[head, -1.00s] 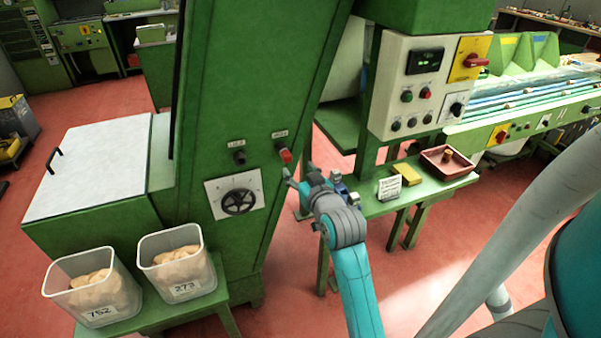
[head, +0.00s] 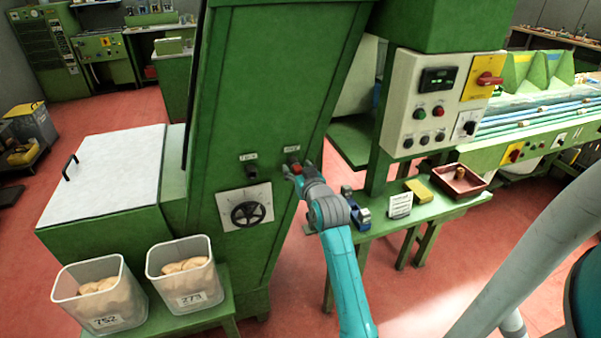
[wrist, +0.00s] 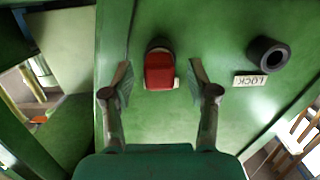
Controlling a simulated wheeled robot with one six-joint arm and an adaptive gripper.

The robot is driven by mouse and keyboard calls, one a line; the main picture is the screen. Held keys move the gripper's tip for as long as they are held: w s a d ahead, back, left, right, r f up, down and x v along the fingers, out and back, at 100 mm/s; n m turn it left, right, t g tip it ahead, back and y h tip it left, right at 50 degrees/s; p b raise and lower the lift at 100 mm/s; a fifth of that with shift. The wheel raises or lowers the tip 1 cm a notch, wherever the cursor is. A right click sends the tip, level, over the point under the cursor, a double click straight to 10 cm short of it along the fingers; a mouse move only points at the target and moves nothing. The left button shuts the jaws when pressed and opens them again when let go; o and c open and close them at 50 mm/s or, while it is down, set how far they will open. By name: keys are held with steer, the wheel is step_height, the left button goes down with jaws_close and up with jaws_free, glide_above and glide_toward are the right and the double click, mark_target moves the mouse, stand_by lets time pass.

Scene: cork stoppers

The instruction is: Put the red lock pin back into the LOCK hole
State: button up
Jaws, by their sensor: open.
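The red lock pin (head: 297,168) sits in the right-hand socket on the green machine's front, and its red head shows in the wrist view (wrist: 159,72). The LOCK hole (wrist: 267,54) is a dark round socket with an open bore, beside a small LOCK label (wrist: 250,81). In the head view the empty socket (head: 251,172) is left of the pin. My gripper (wrist: 160,84) is open, with one finger on each side of the red head and a visible gap to both. In the head view my gripper (head: 296,176) is right at the pin, partly covering it.
A black handwheel (head: 249,214) on a white plate is below the sockets. A green bench (head: 440,208) at the right carries a red tray (head: 475,190), a yellow block (head: 418,190) and a small sign (head: 400,205). Two bins of corks (head: 185,290) stand at the lower left.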

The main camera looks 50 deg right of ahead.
mark_target(300, 173)
jaws_close()
steer(key=shift+s+a, duration=0.4)
steer(key=shift+s, duration=0.2)
stand_by(0.6)
steer(key=shift+f+v, duration=0.2)
steer(key=shift+v, duration=0.95)
steer(key=shift+f+v, duration=0.15)
steer(key=shift+v, duration=1)
steer(key=shift+s+a, duration=0.15)
steer(key=v, duration=0.3)
steer(key=shift+s+a+f, duration=0.2)
steer(key=shift+s+f, duration=0.05)
steer(key=shift+s, duration=0.1)
